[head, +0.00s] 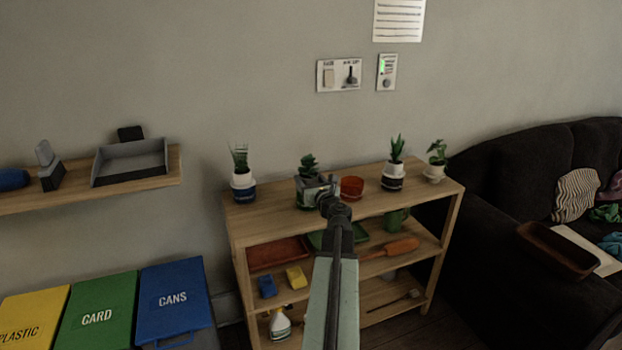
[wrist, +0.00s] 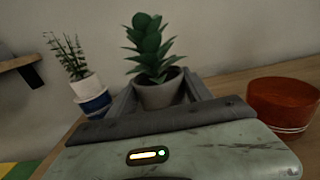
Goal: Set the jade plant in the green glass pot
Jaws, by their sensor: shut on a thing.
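The jade plant, with thick dark green leaves (head: 308,161), stands upright in a small grey pot. In the wrist view the plant (wrist: 152,48) and its grey pot (wrist: 160,94) sit between the jaws of my gripper (wrist: 158,103). My gripper (head: 313,188) is shut on the grey pot, over the front left part of the shelf top. I cannot make out the green glass pot; my gripper hides what is directly below the plant. Whether the grey pot touches anything beneath it cannot be told.
A red-orange pot (head: 352,187) stands close to the right of my gripper. A white-and-blue potted plant (head: 243,187) stands left. A black-and-white potted plant (head: 393,177) and a small white one (head: 435,172) stand right. Bare shelf top (head: 268,208) lies in front.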

